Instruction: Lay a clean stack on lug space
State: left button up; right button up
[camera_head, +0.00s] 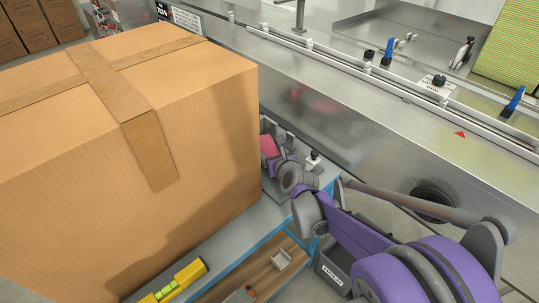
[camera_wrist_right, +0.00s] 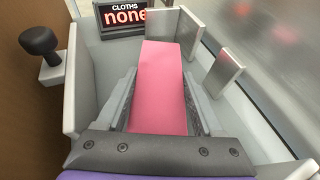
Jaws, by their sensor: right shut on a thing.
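A pink stack of cloth (camera_wrist_right: 162,85) lies lengthwise between the two fingers of my right gripper (camera_wrist_right: 160,105), which is shut on it. In the head view the pink stack (camera_head: 268,146) shows small beside the big box, with my right gripper (camera_head: 279,160) at it, partly hidden. Upright metal lug plates (camera_wrist_right: 224,73) stand to the right of the stack in the wrist view, inside a pale trough (camera_wrist_right: 245,125). I cannot tell whether the stack touches the trough floor. My left gripper is not in view.
A large cardboard box (camera_head: 120,150) fills the left, close to my right gripper. A steel machine wall (camera_head: 400,135) runs along the right. A black knob (camera_wrist_right: 38,40) stands left of the trough. A display (camera_wrist_right: 124,15) reads "CLOTHS none". A yellow level (camera_head: 172,284) lies in front.

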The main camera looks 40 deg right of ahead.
jog(key=shift+f, duration=0.45)
jog(key=shift+f, duration=0.2)
jog(key=o, duration=1)
jog(key=shift+r, duration=0.15)
